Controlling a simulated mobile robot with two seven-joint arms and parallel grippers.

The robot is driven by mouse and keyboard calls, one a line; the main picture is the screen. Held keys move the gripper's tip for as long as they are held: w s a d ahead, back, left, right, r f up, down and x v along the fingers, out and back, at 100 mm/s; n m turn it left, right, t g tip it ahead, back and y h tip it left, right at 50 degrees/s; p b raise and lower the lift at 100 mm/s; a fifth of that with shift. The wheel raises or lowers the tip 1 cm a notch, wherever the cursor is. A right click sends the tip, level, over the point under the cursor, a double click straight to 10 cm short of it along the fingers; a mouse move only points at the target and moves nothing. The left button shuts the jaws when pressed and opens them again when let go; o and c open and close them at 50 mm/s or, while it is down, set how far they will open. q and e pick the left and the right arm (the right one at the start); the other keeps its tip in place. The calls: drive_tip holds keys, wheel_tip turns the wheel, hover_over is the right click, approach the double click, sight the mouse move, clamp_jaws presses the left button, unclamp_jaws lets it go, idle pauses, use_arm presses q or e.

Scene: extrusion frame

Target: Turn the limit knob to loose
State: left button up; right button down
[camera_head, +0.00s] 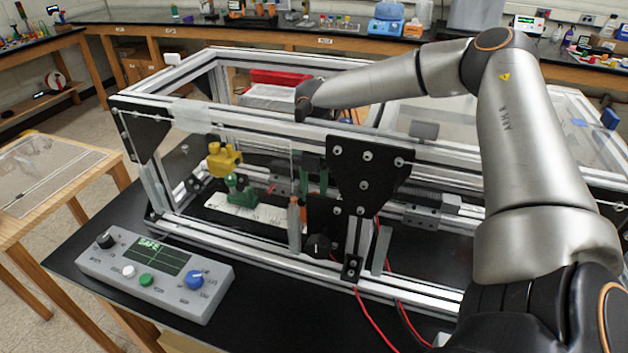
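A grey control box (150,300) lies on the black table at the lower left. It carries a black knob (105,241), a blue knob (195,279), a white button (128,271) and a green button (146,280). Its dark screen (158,256) shows "SAFE" in green. Another black knob (318,247) sits low on the front of the extrusion frame (250,240). The small labels are unreadable, so I cannot tell which is the limit knob. My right arm reaches in from the right, and its dark end (308,99) is above the frame, away from the knobs. Its fingers are not clear. My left gripper is out of view.
Inside the frame are a yellow part (223,160), a green part (240,188) and a white scale plate (245,212). A red tray (285,78) is behind. Red wires (372,320) hang at the front. The space above the control box is clear.

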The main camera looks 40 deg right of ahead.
drive_tip(key=n, duration=0.5)
drive_tip(key=shift+n, duration=0.3)
drive_tip(key=n, duration=0.5)
drive_tip(key=shift+n, duration=0.6)
drive_tip(key=c, duration=0.6)
unclamp_jaws()
drive_tip(key=shift+r, duration=0.1)
wheel_tip(320, 180, up, 12)
drive_tip(key=shift+r, duration=0.15)
